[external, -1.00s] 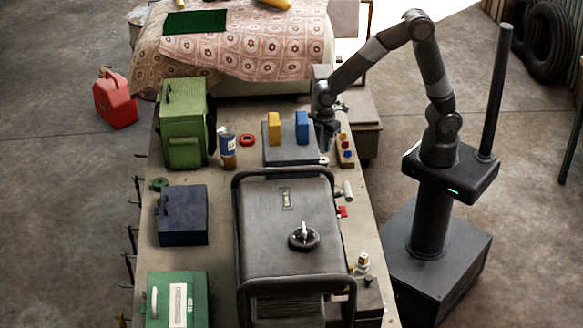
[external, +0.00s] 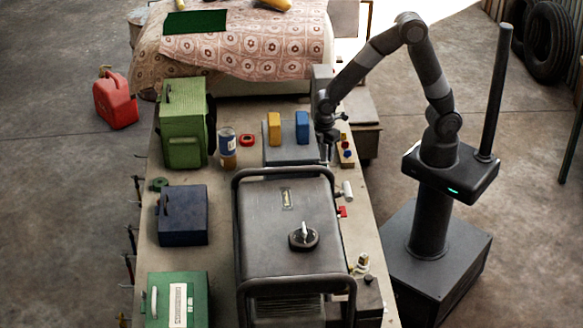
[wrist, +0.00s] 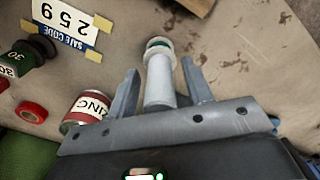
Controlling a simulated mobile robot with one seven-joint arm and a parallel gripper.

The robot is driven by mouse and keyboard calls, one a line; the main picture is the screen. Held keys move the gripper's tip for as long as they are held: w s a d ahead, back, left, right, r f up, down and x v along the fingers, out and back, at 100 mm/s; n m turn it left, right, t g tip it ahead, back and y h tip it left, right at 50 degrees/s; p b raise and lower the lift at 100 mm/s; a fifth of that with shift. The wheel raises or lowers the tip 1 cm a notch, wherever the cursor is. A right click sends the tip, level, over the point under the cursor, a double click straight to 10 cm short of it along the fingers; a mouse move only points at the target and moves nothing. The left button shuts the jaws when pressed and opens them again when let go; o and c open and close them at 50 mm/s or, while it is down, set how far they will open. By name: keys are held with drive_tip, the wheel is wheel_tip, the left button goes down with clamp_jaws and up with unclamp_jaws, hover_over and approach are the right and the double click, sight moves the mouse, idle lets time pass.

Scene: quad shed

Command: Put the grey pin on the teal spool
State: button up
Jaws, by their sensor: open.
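The grey pin (wrist: 159,80), a pale grey cylinder, lies between the two fingers of my gripper (wrist: 160,84) in the wrist view. A finger is on each side of it, spread apart. A teal-rimmed round piece, seemingly the teal spool (wrist: 160,44), shows at the pin's far end. I cannot tell whether the pin sits on it or only overlaps it in view. In the external view my gripper (external: 327,150) points down behind the dark generator, near the table's right edge; the pin and spool cannot be made out there.
The generator (external: 285,225) with its rails stands close in front. The wrist view shows a ZINC can (wrist: 87,108), a red ring (wrist: 32,112) and a label (wrist: 65,18).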

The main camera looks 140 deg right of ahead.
wheel_tip(320, 180, up, 12)
drive_tip(key=shift+r, duration=0.1)
drive_tip(key=shift+a+r, duration=0.15)
drive_tip(key=shift+r, duration=0.05)
drive_tip(key=s+a+r+t, duration=0.1)
drive_tip(key=a+r, duration=0.3)
drive_tip(key=a, duration=0.4)
drive_tip(key=s+a+r+t, duration=0.15)
drive_tip(key=a+r, duration=0.25)
drive_tip(key=a, duration=0.5)
drive_tip(key=s+a+r+t, duration=0.1)
drive_tip(key=s+a+t, duration=0.2)
drive_tip(key=s+a, duration=0.4)
drive_tip(key=shift+s+a+r, duration=0.3)
drive_tip(key=shift+s+a, duration=0.05)
drive_tip(key=shift+a, duration=2.5)
